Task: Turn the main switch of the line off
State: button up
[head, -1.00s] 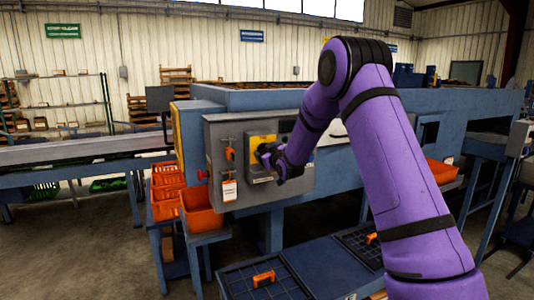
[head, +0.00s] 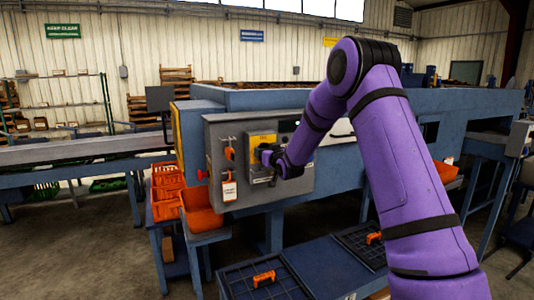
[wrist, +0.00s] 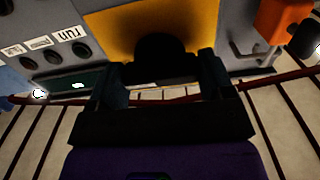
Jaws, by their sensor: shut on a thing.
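The main switch shows in the wrist view as a dark rounded knob (wrist: 160,46) on a yellow plate (wrist: 112,28). The yellow plate also shows in the head view (head: 262,139), on a grey control panel (head: 222,133). My gripper (wrist: 160,66) is shut on the knob, with one finger on each side of it. In the head view my gripper (head: 267,155) is in front of the yellow plate and hides most of the knob. The knob's exact angle is too dark to tell.
An orange padlock (head: 230,153) and a white tag (head: 229,190) hang on the panel left of the switch. A red button (head: 202,175) sticks out at the panel's left edge. Orange crates (head: 201,212) stand below. Panel buttons (wrist: 54,57) are beside the plate.

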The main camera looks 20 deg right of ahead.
jog(key=o, duration=0.9)
jog(key=shift+s, duration=0.1)
jog(key=s, duration=1)
jog(key=shift+s, duration=0.3)
